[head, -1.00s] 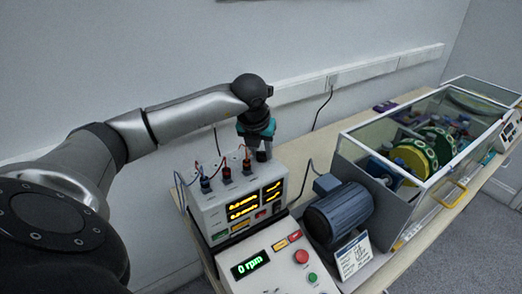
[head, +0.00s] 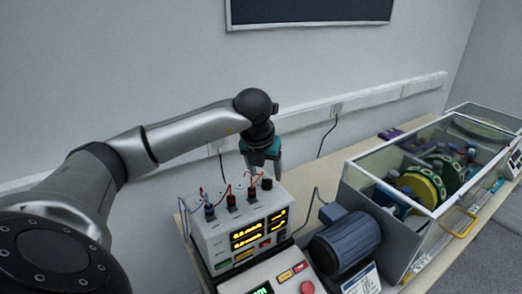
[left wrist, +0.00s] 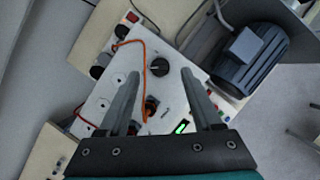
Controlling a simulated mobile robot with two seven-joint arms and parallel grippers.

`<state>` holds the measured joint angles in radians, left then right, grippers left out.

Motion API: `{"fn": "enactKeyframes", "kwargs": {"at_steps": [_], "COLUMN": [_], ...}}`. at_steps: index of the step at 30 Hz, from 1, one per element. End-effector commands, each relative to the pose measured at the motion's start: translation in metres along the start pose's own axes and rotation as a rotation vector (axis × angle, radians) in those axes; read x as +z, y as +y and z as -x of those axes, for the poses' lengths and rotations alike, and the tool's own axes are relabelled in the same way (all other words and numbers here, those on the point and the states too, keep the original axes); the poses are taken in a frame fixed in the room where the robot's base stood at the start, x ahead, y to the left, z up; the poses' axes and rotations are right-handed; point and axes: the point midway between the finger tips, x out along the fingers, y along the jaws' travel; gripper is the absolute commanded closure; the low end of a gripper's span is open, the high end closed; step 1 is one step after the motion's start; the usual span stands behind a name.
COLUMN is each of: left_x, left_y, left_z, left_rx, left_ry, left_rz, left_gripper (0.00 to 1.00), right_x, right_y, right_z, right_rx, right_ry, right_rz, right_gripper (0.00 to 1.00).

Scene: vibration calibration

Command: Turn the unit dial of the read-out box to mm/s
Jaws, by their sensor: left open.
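The read-out box (head: 215,240) is a white case with yellow lit displays on its front. My right gripper is not in view.
Plugs with red and blue cables (head: 231,201) stand on the box top left of the dial. An orange cable (left wrist: 146,65) loops close to the left finger. A blue-grey motor (head: 343,240) and a glass-covered rig (head: 430,180) stand to the right.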

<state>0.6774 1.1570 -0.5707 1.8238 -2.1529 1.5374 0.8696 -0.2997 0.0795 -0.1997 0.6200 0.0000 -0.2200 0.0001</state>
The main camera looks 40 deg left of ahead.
Motion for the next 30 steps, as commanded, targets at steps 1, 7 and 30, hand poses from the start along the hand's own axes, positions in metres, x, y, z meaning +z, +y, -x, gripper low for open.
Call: {"fn": "enactKeyframes", "kwargs": {"at_steps": [1,7,30], "left_x": [0.001,0.001,0.0], "left_y": [0.0,0.0,0.0], "left_z": [0.013,0.062,0.117], "left_rx": [0.0,-0.002,0.0], "left_ry": [-0.007,-0.007,0.0], "left_rz": [-0.001,0.0,0.001], "left_gripper": [0.34,0.34,0.34], "right_x": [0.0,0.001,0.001], "right_y": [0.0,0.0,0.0], "right_z": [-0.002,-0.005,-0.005], "right_rx": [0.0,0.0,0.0], "right_ry": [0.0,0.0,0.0], "right_rz": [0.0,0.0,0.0], "right_gripper": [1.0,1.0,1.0]}}
